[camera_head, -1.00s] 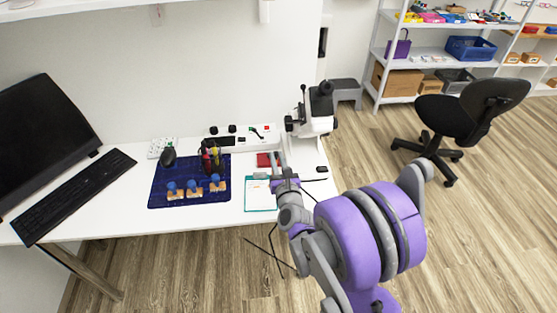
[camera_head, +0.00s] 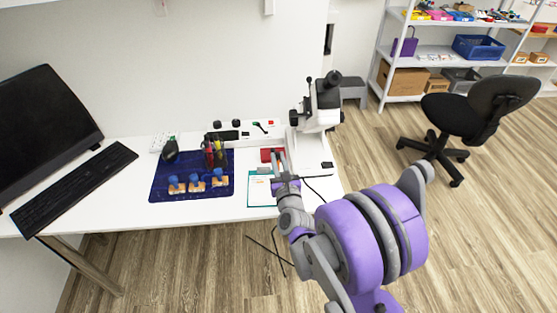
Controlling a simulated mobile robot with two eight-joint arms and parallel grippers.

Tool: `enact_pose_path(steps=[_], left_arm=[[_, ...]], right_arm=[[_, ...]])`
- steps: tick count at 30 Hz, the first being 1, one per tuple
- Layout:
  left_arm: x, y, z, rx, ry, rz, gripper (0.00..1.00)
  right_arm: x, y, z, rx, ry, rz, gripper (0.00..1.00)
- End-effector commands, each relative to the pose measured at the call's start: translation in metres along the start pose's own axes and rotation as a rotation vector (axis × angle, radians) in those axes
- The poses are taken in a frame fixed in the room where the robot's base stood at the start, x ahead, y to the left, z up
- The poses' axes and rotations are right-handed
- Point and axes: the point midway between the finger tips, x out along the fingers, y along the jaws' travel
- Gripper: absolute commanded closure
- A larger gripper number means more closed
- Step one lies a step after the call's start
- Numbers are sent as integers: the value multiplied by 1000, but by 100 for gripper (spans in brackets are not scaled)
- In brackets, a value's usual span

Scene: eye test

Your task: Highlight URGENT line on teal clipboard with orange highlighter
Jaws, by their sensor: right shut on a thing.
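The teal clipboard (camera_head: 250,203) lies on the white table near its front edge, with a pale sheet on it. My right gripper (camera_head: 279,158) reaches over the clipboard's right side and hides part of that edge. Its fingers point toward the back of the table. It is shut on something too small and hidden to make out. Whether its tip touches the sheet I cannot tell. The URGENT line cannot be read at this size. No orange highlighter can be made out. My left gripper is out of view.
A white microscope (camera_head: 318,110) stands just behind and right of my gripper. A red object (camera_head: 266,155) lies behind the clipboard. Left are a blue mat (camera_head: 160,190) with several small orange-and-blue items, a holder with pens (camera_head: 213,155), and a keyboard (camera_head: 75,190).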

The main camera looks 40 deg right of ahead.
Motion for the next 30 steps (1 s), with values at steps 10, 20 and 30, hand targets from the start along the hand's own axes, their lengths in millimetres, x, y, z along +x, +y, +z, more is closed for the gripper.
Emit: enact_pose_path(steps=[10, 20, 30], left_arm=[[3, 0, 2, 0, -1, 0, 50], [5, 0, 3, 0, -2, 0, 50], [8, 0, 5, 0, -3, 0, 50]], right_arm=[[0, 0, -4, 0, 0, 0, 100], [0, 0, -8, 0, 0, 0, 100], [0, 0, -12, 0, 0, 0, 100]])
